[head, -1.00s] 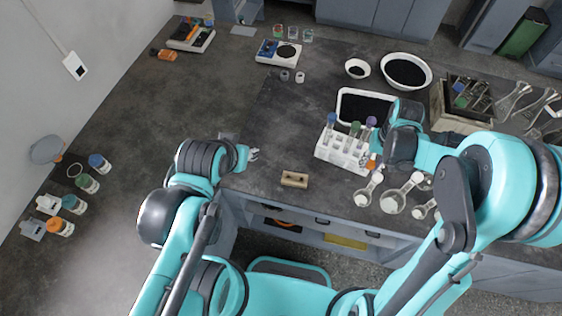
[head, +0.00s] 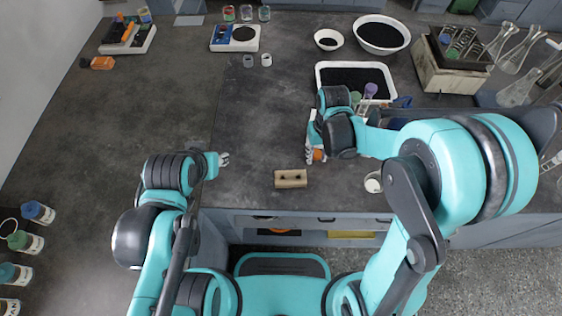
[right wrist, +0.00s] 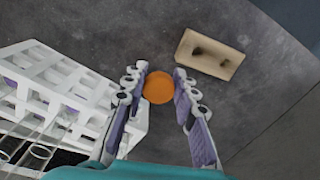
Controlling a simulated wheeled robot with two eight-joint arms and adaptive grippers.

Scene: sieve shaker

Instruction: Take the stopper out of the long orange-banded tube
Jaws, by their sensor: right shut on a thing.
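My right gripper (head: 315,150) is shut on a round orange thing (head: 318,155), which looks like the stopper. In the right wrist view the orange disc (right wrist: 159,88) sits between the fingertips (right wrist: 160,80), beside the white rack (right wrist: 85,95). Whether a tube hangs below the disc is hidden. In the head view my right arm covers most of the rack; a green and a purple stopper (head: 370,90) show behind it. My left gripper (head: 222,159) is empty and looks open, over the bench at the left.
A wooden block with holes (head: 290,178) lies near the bench's front edge, close to the right gripper. A white tray of dark grains (head: 318,73) is behind the rack. A balance (head: 250,46) and bowls (head: 382,50) stand farther back. The bench's left middle is clear.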

